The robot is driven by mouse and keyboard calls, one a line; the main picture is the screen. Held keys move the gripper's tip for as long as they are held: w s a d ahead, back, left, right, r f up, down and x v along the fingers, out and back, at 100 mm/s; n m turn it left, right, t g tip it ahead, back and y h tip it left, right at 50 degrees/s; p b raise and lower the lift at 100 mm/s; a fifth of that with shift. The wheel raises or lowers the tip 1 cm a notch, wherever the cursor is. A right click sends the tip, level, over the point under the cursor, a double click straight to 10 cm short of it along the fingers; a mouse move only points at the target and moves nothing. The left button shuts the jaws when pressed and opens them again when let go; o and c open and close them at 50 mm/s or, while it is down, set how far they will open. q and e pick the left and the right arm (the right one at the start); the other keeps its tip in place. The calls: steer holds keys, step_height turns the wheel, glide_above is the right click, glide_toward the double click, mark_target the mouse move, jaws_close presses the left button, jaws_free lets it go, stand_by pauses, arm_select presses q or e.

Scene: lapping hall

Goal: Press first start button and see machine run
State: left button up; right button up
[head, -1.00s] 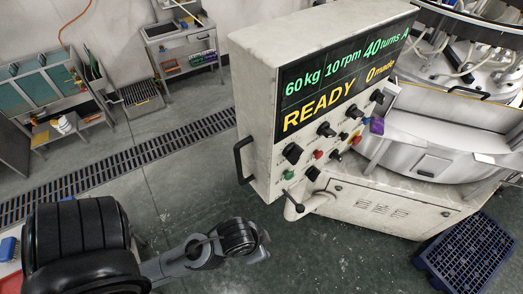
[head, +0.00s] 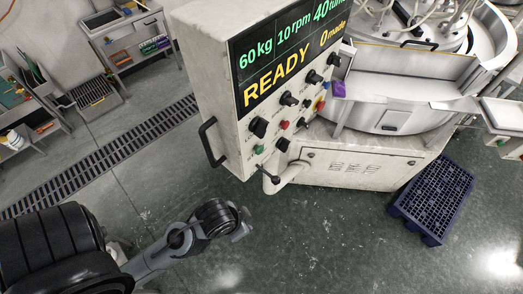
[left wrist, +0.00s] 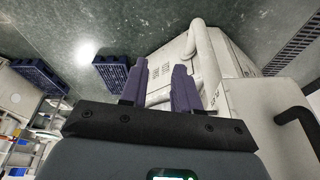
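The white control panel (head: 205,75) stands in the middle of the head view. Its display (head: 290,62) reads READY, 60 kg, 10 rpm and 0 made. A green button (head: 258,149) sits low on its face, below a black knob (head: 257,127); a red button (head: 284,124) is up and to the right. Labels are too small to read. My left gripper (head: 246,225) is below the panel, apart from the buttons. In the left wrist view its two purple fingers (left wrist: 159,88) are spread with nothing between them. My right gripper is not in view.
A black handle (head: 211,142) juts from the panel's left side. A lever on a white arm (head: 283,176) projects below the buttons. The round machine (head: 400,90) stands at the right, with a blue pallet (head: 434,200) on the floor. Open floor lies in front.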

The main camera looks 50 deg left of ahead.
arm_select(q)
jaws_close()
stand_by(1.4)
